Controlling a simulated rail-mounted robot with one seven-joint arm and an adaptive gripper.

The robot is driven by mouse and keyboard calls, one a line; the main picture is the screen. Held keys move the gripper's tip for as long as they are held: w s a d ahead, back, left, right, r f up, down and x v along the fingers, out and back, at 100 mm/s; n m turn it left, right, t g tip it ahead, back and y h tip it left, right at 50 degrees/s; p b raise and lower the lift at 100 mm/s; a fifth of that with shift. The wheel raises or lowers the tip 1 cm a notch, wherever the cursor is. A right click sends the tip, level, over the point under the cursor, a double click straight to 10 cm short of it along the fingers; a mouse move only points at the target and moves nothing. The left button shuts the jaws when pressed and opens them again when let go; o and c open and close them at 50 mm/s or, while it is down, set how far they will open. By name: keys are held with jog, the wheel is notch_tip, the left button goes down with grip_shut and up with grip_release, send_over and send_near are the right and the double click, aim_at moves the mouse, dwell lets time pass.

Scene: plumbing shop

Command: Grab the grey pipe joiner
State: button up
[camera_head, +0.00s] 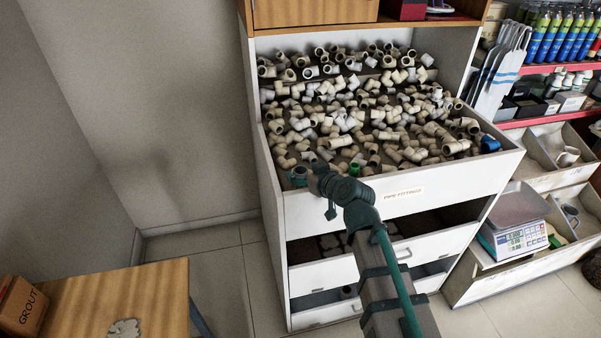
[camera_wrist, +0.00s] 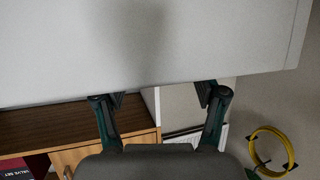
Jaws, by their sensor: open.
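Many pipe fittings (camera_head: 345,120) lie heaped in the sloped white display bin (camera_head: 455,168), mostly cream and off-white elbows, tees and short sleeves. I cannot single out the grey pipe joiner with certainty among them. A dark blue-grey round shape (camera_head: 298,173) shows at the bin's front left corner, but I cannot tell whether it is a fitting. My gripper (camera_head: 322,178) is by that corner in the head view, its fingers hard to make out. In the wrist view my gripper (camera_wrist: 160,97) has its two fingers wide apart with nothing between them. No fittings show there.
A green fitting (camera_head: 354,169) and a blue one (camera_head: 490,144) stand out in the bin. Open drawers (camera_head: 330,275) are below it. A scale (camera_head: 515,238) stands at right, a wooden table (camera_head: 150,300) at lower left. The wrist view shows a yellow hose coil (camera_wrist: 254,146).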

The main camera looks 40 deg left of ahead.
jog(key=shift+x, duration=0.95)
jog(key=c, duration=1.1)
jog(key=shift+o, duration=0.2)
jog(key=shift+r, duration=0.2)
